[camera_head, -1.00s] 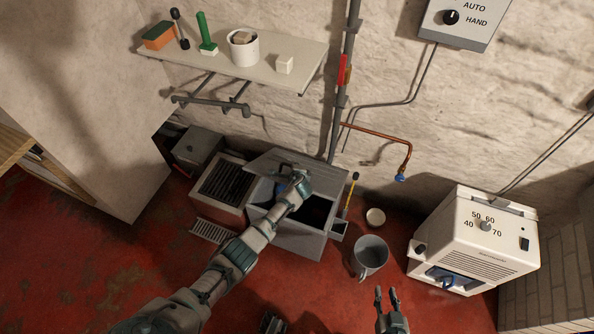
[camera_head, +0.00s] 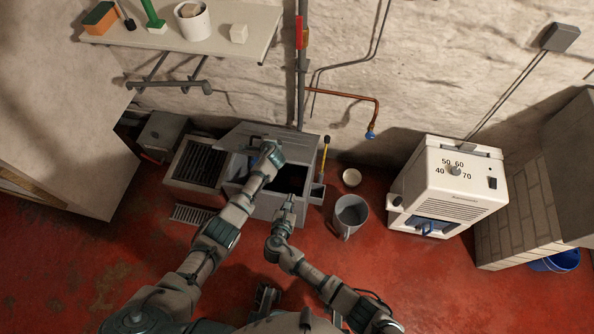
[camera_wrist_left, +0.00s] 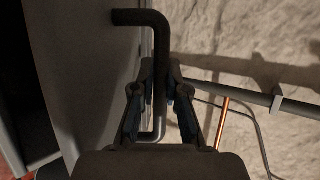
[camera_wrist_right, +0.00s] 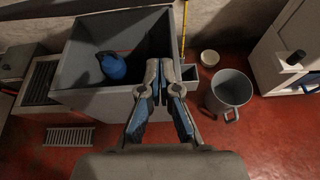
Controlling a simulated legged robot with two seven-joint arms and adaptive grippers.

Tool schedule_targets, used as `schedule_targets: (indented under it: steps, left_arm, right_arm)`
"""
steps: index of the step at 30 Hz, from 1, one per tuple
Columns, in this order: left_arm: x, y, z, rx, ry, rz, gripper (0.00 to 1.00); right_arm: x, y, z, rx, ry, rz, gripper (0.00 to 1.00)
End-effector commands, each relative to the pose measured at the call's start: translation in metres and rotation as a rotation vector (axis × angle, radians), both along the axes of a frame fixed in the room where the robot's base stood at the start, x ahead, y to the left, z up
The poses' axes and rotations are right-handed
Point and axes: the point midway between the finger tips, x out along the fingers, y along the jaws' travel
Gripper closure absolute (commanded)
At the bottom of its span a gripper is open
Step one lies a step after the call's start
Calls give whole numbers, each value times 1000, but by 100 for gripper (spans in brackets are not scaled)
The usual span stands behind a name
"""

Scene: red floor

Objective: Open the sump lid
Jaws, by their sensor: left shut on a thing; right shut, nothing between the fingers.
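The grey sump box (camera_head: 268,207) stands on the floor with its top uncovered. Its grey lid (camera_head: 245,137) is raised at the back of the box; it also shows as a steep grey face in the left wrist view (camera_wrist_left: 85,75). My left gripper (camera_head: 272,151) is shut on the dark bent lid handle (camera_wrist_left: 158,55), with the bar between its fingers (camera_wrist_left: 160,85). My right gripper (camera_head: 289,203) is shut and empty by the box's front rim, as the right wrist view (camera_wrist_right: 160,88) shows. A blue object (camera_wrist_right: 112,65) lies inside the dark box.
A grey bucket (camera_head: 350,213), a small bowl (camera_head: 352,177) and a white machine (camera_head: 447,190) stand to the right. A grate-topped unit (camera_head: 197,163) is left of the box. A shelf (camera_head: 180,38) and copper pipe (camera_head: 350,97) are above.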

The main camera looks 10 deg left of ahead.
Motion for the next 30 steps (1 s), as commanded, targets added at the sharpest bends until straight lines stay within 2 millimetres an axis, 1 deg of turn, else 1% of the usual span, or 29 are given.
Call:
schedule_targets:
  steps: [1,5,12,17,25,30]
  left_arm:
    - [1,-5,0,-6,-3,-7,100]
    - [1,-5,0,-6,-3,-7,100]
    - [1,-5,0,-6,-3,-7,100]
    - [0,-5,0,-6,-3,-7,100]
    - [0,-5,0,-6,-3,-7,100]
    - [0,-5,1,-5,-4,-7,100]
  right_arm:
    - [4,0,1,-36,-15,11,100]
    - [16,0,-1,-65,-27,18,100]
    - [55,-1,-16,-62,-25,17,100]
    - [77,-2,-25,-60,-23,17,100]
    - [98,-2,-34,-58,-22,16,100]
    - [112,-4,-14,-53,-23,16,100]
